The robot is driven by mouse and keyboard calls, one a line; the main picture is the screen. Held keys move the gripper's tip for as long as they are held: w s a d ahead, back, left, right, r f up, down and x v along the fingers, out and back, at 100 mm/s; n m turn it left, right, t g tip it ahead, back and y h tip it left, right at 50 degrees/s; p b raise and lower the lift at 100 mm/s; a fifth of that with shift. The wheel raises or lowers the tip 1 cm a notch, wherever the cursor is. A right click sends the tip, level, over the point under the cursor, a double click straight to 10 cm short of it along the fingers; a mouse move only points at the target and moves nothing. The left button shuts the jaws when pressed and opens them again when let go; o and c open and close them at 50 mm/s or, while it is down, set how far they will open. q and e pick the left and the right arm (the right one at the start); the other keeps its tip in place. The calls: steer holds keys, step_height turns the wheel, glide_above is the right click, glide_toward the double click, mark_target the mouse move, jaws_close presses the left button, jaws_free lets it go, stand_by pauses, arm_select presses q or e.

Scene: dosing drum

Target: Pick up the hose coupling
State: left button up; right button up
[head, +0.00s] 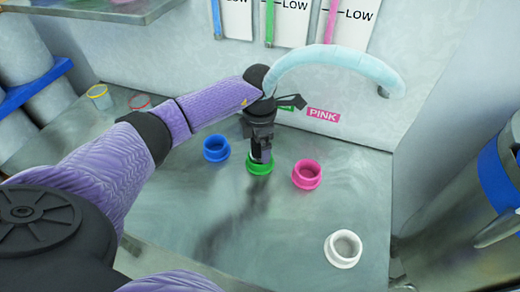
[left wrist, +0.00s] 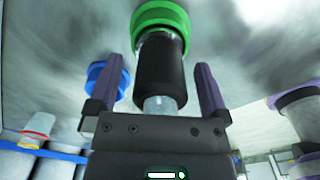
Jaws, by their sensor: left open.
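The hose coupling, a black cylinder (left wrist: 160,72) with a clear end, sits at the green port (left wrist: 160,22) in the left wrist view. In the head view the green port (head: 260,163) is on the metal deck, and the coupling is mostly hidden by my gripper. My left gripper (head: 261,143) is above the port, pointing down. In the left wrist view its fingers (left wrist: 153,90) are open, one on each side of the coupling, with gaps visible. A pale blue hose (head: 335,58) arches behind the gripper. My right gripper is not in view.
A blue port (head: 216,149) is left of the green one, a pink port (head: 306,175) right, and a white port (head: 343,249) at the front right. A PINK label (head: 323,115) marks the wall base. A steel drum (head: 490,190) stands at right.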

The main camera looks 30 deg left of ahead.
arm_select(q)
jaws_close()
stand_by(0.3)
steer(key=shift+r, duration=0.15)
step_height(320, 180, up, 10)
steer(key=shift+f+p, duration=0.1)
steer(key=shift+p, duration=0.9)
